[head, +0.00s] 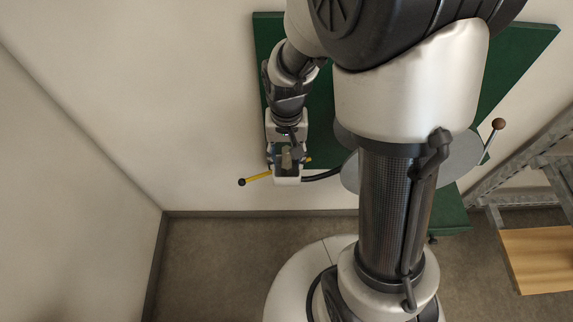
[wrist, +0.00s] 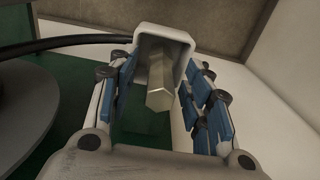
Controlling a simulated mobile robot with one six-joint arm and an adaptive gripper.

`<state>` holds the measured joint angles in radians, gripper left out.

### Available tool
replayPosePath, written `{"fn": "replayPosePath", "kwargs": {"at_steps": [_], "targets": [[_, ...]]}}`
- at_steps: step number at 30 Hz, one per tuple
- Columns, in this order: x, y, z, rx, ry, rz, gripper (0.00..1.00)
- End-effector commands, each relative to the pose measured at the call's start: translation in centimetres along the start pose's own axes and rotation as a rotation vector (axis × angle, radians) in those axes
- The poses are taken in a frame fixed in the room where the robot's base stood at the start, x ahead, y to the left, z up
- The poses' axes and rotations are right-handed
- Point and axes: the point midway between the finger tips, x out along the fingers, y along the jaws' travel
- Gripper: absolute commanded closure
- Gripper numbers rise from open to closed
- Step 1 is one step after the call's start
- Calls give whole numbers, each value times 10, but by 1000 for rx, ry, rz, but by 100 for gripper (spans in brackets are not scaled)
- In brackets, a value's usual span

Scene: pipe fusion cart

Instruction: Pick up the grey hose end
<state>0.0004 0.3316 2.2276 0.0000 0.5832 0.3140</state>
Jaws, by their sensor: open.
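The grey hose end shows in the wrist view as a pale, slightly brassy hexagonal fitting (wrist: 158,92), pointing toward the camera from a white U-shaped holder (wrist: 165,36). My gripper (wrist: 160,66) is open, with its blue-padded fingers on either side of the fitting. A gap shows between the fitting and the left finger; the right finger is closer, and I cannot tell whether it touches. In the head view my gripper (head: 288,152) reaches down over the holder (head: 288,180), and the fitting is small and partly hidden by the fingers.
A black hose (wrist: 75,40) runs left from the holder. A grey disc (wrist: 22,110) stands beside it over the green cart top (head: 510,50). A brown-knobbed lever (head: 498,125) and a wooden shelf (head: 540,260) are at right.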

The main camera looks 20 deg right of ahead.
Motion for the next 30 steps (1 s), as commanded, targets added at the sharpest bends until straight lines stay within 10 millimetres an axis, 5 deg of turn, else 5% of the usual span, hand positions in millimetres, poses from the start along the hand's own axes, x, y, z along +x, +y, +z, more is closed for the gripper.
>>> {"fn": "replayPosePath", "kwargs": {"at_steps": [7, 27, 30], "targets": [[3, 0, 0, 0, 1, 0, 54], [2, 0, 0, 0, 1, 0, 99], [2, 0, 0, 0, 1, 0, 100]]}}
